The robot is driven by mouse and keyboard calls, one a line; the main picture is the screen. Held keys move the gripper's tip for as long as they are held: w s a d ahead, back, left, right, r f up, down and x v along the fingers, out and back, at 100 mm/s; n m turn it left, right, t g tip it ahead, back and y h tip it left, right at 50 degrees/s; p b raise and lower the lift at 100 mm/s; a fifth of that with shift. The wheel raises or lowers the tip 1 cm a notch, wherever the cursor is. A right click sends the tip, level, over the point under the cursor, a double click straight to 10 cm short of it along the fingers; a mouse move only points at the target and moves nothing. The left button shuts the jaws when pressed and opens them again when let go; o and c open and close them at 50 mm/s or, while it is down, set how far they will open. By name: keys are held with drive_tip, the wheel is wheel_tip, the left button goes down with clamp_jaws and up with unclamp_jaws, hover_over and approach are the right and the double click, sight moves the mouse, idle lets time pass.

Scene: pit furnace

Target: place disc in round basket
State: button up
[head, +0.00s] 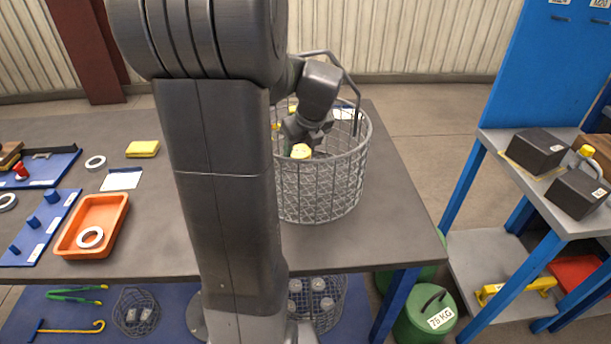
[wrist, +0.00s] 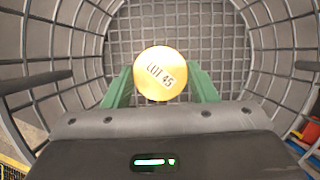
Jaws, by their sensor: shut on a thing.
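The round wire basket (head: 345,185) stands on the grey table, partly hidden behind my arm. Its mesh walls and floor grid surround the wrist view (wrist: 85,45). The yellow disc (wrist: 160,62) shows its round face, marked "LOT 45", and also shows small in the head view (head: 300,152). My gripper (wrist: 161,84) points down inside the basket, below its rim. Its green fingers are shut on the disc, one on each side. The floor grid shows beyond the disc; I cannot tell whether the disc touches it.
The basket's tall handle (head: 355,85) rises near my wrist. An orange tray (head: 68,240) with a white ring, a yellow block (head: 142,149) and blue boards lie to the left. A blue rack with dark weights (head: 535,150) stands right. The table's right front corner is clear.

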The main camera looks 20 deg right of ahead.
sight(309, 153)
wheel_tip(309, 153, down, 10)
drive_tip(key=shift+a+b, duration=0.1)
drive_tip(key=shift+b, duration=0.45)
drive_tip(key=shift+f, duration=0.1)
drive_tip(key=o, duration=1.3)
drive_tip(key=shift+o, duration=0.2)
drive_tip(key=shift+r, duration=0.5)
drive_tip(key=v, duration=0.5)
drive_tip(key=p+v, duration=0.1)
drive_tip(key=v, duration=0.5)
drive_tip(key=shift+s, duration=0.3)
